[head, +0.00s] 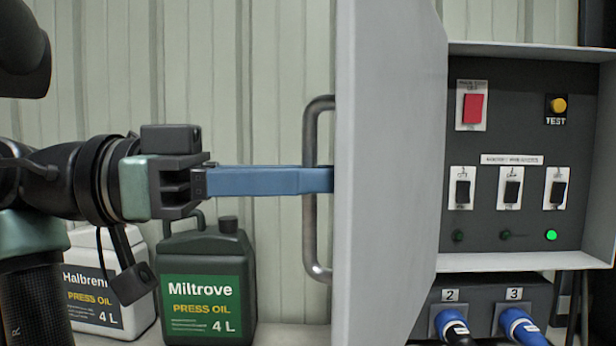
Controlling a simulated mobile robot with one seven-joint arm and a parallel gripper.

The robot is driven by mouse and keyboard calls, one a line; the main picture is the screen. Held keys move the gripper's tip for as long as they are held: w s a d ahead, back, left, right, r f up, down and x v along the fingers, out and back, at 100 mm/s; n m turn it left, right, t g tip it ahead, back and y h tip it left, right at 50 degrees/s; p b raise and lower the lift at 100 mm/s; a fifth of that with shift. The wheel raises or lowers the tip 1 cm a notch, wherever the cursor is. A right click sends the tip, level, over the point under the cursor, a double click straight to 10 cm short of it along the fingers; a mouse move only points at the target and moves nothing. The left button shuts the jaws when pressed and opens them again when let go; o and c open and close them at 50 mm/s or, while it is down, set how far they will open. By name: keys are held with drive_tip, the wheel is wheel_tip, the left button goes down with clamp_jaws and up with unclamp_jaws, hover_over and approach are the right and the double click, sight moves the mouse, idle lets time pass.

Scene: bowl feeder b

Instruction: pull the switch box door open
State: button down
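The switch box door (390,170) stands swung open toward me, with its grey panel in front of the box's left side. Its metal bar handle (318,258) sticks out on the door's left side. My gripper (320,180) reaches in from the left, with its blue fingers level across the middle of the handle bar. The near finger covers part of the bar and hides most of the other finger. The tips end at the door's edge, and I cannot tell whether the fingers press on the bar. The switch box (530,262) shows its inside.
Inside the box are a red switch (473,108), a yellow test button (559,104), several black switches and a lit green lamp (551,235). Blue plugs (520,325) sit below. A green oil can (207,285) and a white one (100,290) stand below my arm.

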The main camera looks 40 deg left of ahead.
drive_tip(key=shift+r, duration=0.1)
idle(0.3)
drive_tip(key=c, duration=0.9)
unclamp_jaws()
drive_tip(key=shift+w+d, duration=0.1)
drive_tip(key=shift+w, duration=0.1)
drive_tip(key=shift+s, duration=0.15)
drive_tip(key=b+v, duration=0.3)
drive_tip(key=v, duration=1)
drive_tip(key=shift+b, duration=0.35)
